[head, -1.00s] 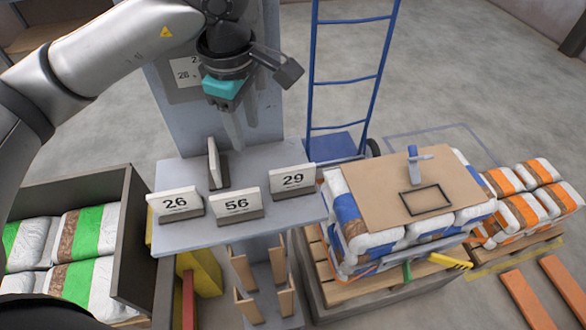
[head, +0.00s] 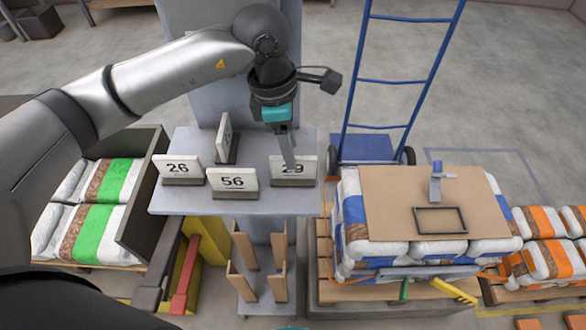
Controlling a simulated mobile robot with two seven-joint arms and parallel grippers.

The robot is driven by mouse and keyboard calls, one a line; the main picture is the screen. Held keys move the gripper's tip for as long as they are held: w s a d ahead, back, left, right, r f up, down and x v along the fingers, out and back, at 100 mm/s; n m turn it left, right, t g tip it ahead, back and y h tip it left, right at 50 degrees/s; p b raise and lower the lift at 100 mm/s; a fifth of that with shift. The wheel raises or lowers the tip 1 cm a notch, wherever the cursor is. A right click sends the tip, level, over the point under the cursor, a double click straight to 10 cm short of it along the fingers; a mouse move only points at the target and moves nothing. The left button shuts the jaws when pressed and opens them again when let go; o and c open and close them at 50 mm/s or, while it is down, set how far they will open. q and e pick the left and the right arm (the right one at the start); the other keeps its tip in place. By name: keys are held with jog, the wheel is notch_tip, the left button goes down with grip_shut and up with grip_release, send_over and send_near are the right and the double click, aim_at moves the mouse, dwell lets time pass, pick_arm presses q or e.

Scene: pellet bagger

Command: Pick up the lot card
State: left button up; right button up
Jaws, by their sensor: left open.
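Several white lot cards stand in dark holders on a grey shelf (head: 262,204). Card 26 (head: 178,167) is at the left, card 56 (head: 232,180) at the front middle, card 29 (head: 305,166) at the right. Another card (head: 224,139) stands behind, turned nearly edge-on, its number unreadable. My left gripper (head: 290,160) points down at card 29, its fingers overlapping the card's upper left in the head view and covering part of the number. The jaws are open, seen side-on; I cannot tell whether they straddle or touch the card. My right gripper is out of view.
A cardboard sheet (head: 390,205) with a black frame (head: 441,220) and a blue-grey tool lies on stacked bags at right. A blue hand truck (head: 367,148) stands behind. A dark-walled bin (head: 142,200) of green-striped bags is at left. Wooden posts (head: 279,255) stand below the shelf.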

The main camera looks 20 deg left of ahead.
aim_at(295, 176)
pick_arm(q)
jog(key=shift+d+f, duration=0.2)
jog(key=shift+f, duration=1.3)
jog(key=shift+d+f, duration=0.15)
jog(key=shift+f, duration=1.35)
jog(key=shift+f+b, duration=0.2)
jog(key=shift+b, duration=0.1)
grip_shut()
